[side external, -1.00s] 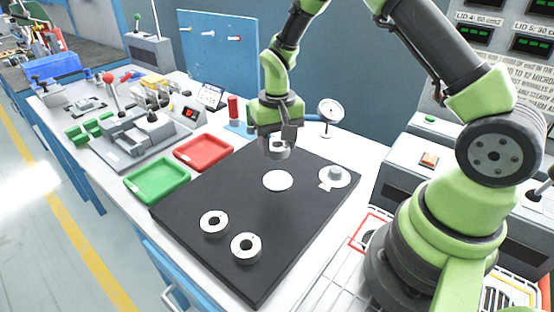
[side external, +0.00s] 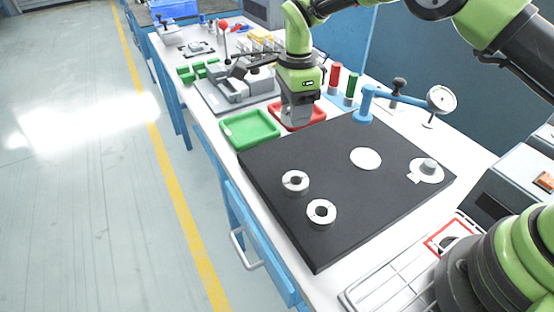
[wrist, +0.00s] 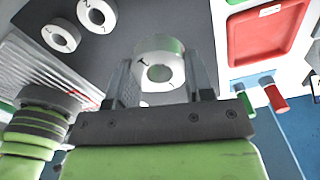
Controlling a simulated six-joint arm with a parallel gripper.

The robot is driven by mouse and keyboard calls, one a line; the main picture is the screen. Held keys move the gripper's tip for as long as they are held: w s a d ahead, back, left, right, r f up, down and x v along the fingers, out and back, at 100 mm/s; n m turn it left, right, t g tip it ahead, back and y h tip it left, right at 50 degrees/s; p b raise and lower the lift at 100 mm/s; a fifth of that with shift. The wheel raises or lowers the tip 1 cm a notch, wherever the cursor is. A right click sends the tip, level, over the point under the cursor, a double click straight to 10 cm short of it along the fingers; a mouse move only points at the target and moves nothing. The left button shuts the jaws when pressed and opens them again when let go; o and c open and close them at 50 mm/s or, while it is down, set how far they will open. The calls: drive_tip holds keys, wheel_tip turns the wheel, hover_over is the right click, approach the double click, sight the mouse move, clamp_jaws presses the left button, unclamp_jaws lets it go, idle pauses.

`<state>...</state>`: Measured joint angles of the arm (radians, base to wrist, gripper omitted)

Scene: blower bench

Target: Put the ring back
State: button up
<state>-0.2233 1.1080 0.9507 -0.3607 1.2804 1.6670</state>
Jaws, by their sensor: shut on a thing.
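My gripper (side external: 297,122) is shut on a white-and-grey ring (wrist: 158,68), which sits between the two fingers in the wrist view. In the side view the gripper hangs by the black board's far left edge, in front of the red tray (side external: 318,112); the held ring is hard to make out there. Two similar rings, one (side external: 295,182) and another (side external: 321,213), lie flat on the black board (side external: 290,235). A white disc (side external: 365,159) and a white notched plate (side external: 427,173) with a grey knob also lie on the board.
A green tray (side external: 250,129) stands left of the red tray. A dial gauge (side external: 441,99) on a blue stand rises behind the board. A red post (side external: 334,78) and a green post (side external: 352,86) stand behind the trays. The board's middle is clear.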

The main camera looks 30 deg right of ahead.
sight(278, 161)
drive_tip(key=a+f+m, duration=0.1)
drive_tip(key=f, duration=0.2)
drive_tip(key=a+f+m, duration=0.1)
drive_tip(key=f, duration=0.2)
drive_tip(key=a+f+m, duration=0.1)
drive_tip(key=f, duration=0.3)
drive_tip(key=shift+w+a, duration=0.25)
drive_tip(key=shift+f, duration=0.15)
drive_tip(key=o, duration=1.1)
